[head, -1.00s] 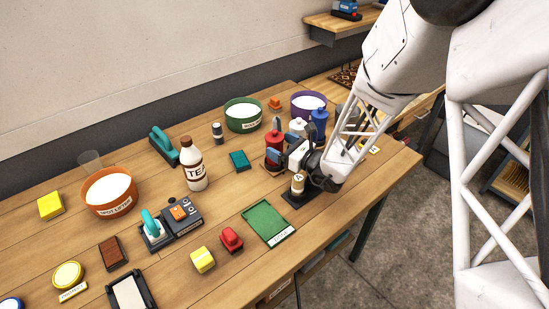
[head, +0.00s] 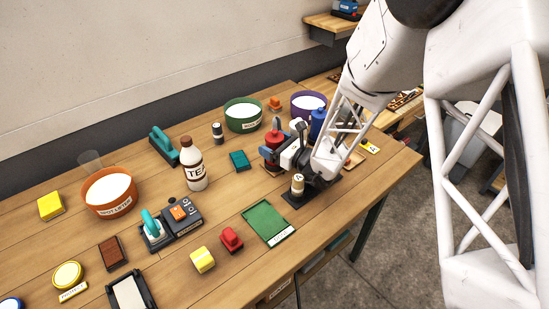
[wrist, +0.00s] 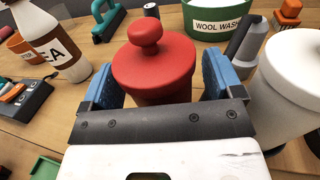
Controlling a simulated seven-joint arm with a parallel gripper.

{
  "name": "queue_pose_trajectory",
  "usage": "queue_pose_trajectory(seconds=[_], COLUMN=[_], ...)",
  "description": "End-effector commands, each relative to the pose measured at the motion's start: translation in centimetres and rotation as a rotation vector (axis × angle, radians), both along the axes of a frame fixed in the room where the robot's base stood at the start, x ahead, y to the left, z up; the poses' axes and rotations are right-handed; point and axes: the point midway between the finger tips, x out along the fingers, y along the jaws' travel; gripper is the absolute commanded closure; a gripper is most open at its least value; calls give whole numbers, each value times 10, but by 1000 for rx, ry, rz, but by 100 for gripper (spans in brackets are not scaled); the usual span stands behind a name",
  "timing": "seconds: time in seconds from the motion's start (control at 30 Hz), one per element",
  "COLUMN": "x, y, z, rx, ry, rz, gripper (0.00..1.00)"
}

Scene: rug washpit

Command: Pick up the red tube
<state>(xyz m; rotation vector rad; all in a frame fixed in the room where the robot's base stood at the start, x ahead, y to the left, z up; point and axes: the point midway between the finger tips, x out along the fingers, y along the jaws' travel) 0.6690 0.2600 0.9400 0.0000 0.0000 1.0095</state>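The red tube (wrist: 155,70), a round red canister with a knobbed lid, stands upright between the two fingers in the wrist view. In the head view the red tube (head: 271,146) is at the table's far right part, partly covered by my gripper. My gripper (wrist: 160,85) is open, with one blue finger on each side of the tube. A small gap shows at the right finger; the left finger is very close, and I cannot tell if it touches. My gripper also shows in the head view (head: 279,150).
A white canister (wrist: 295,85) stands close to the right finger. A blue canister (head: 318,120), a green wool wash bowl (head: 243,126) and a purple bowl (head: 296,109) are behind. A brown-and-white bottle (head: 194,176) stands to the left. Bare wood lies near the teal block (head: 239,160).

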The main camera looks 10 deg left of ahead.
Motion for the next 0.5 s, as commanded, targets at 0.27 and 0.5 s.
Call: queue_pose_trajectory(seconds=[0.27,0.5], x=[0,0], y=[0,0], z=[0,0], rx=[0,0], ry=[0,0], rz=[0,0], gripper=[58,94])
